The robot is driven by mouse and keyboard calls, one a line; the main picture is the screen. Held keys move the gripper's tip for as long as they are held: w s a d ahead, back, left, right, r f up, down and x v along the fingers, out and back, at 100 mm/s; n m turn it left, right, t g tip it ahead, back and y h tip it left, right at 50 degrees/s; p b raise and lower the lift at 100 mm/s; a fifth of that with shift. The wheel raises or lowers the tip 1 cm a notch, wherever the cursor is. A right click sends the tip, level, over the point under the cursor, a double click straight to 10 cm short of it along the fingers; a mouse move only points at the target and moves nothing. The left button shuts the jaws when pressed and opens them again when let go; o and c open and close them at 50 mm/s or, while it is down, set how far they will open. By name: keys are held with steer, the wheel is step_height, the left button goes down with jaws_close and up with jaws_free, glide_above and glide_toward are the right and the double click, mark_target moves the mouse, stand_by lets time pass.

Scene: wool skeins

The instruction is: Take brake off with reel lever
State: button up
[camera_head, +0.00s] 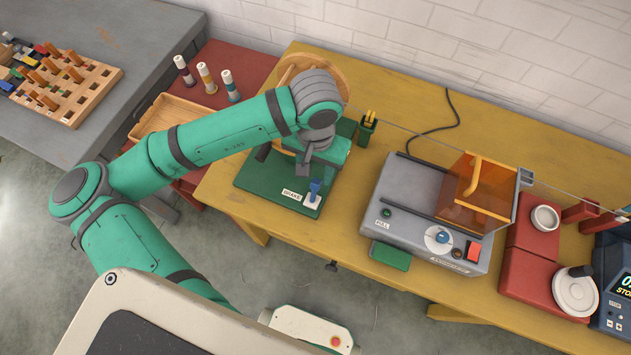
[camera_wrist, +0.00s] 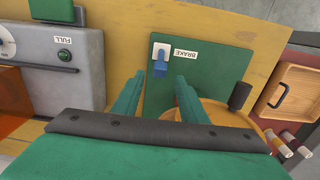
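The blue brake lever (camera_head: 315,187) stands on a white plate marked BRAKE at the front right of the green reel base (camera_head: 252,186). In the wrist view the lever (camera_wrist: 160,66) lies ahead of my gripper (camera_wrist: 157,92), roughly between the lines of its two green fingers. The fingers are spread apart with nothing between them. In the head view my gripper (camera_head: 305,168) is above the base, just behind the lever, with its fingertips partly hidden. The wooden reel (camera_head: 297,62) is mostly hidden behind my arm. A dark handle (camera_wrist: 239,95) shows beside it.
A grey machine (camera_head: 415,215) with an orange cover stands to the right on the yellow table (camera_head: 335,255). A small green post (camera_head: 367,129) stands behind the base. A wooden tray (camera_head: 160,115) and several spools are on the red table at left. Table in front of the base is clear.

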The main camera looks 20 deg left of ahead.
mark_target(316, 183)
step_height(316, 183, down, 8)
steer(key=shift+r, duration=0.2)
